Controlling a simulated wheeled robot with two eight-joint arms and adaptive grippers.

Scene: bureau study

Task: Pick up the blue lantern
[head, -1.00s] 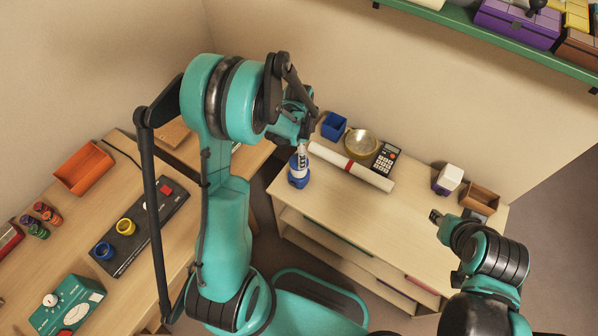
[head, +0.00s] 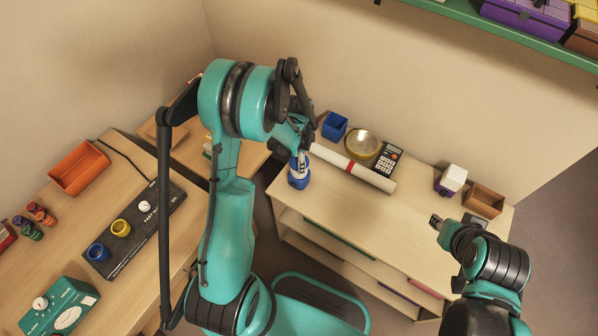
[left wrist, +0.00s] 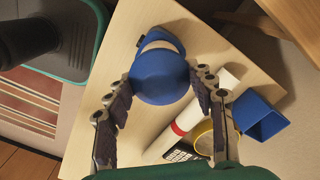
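The blue lantern (head: 298,179) stands upright near the left end of the light wooden cabinet top (head: 330,215). It has a blue base and a pale middle. My left gripper (head: 301,158) is right above and around its upper part. In the left wrist view the lantern's rounded blue top (left wrist: 160,76) lies between the two spread fingers of my left gripper (left wrist: 162,88). The fingers look open, with the lantern close to both fingertips; I cannot tell whether they touch it. My right gripper (head: 436,220) hangs near the cabinet's right part, empty, too small to judge its opening.
Behind the lantern are a blue cup (head: 334,125), a white roll with a red band (head: 352,168), a round dish (head: 362,144) and a calculator (head: 389,158). A wooden box (head: 484,201) stands at the right. The cabinet's middle front is clear.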

